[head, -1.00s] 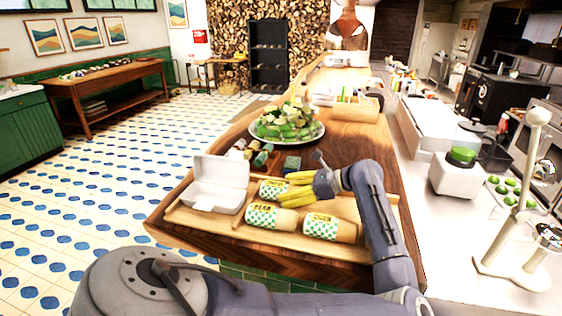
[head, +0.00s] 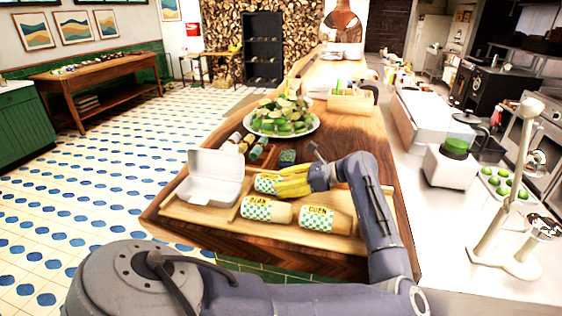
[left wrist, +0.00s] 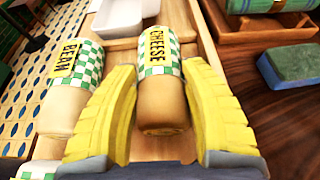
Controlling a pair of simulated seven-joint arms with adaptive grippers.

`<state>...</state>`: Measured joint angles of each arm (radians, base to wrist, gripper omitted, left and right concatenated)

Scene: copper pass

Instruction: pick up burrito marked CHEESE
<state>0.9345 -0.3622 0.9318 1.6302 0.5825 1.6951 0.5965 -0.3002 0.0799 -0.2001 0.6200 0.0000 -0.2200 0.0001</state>
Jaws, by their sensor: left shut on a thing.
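The burrito marked CHEESE (left wrist: 162,95) lies between the two yellow fingers of my left gripper (left wrist: 158,72) in the left wrist view, its label toward the far end. In the head view, the yellow fingers (head: 290,184) are around the burrito's right part, and its green-checked left end (head: 264,184) shows. The gripper is shut on it. I cannot tell whether the burrito is clear of the tray. The burrito marked BEAN (head: 265,209) lies just in front, and one marked CORN (head: 329,219) lies to its right. My right gripper is not in view.
The burritos are on a wooden tray (head: 192,215) with an open white box (head: 214,180) at its left. Behind stand a blue-green block (head: 287,158), several wrapped rolls (head: 258,148) and a plate (head: 309,130) of green food. A blender (head: 450,167) stands right.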

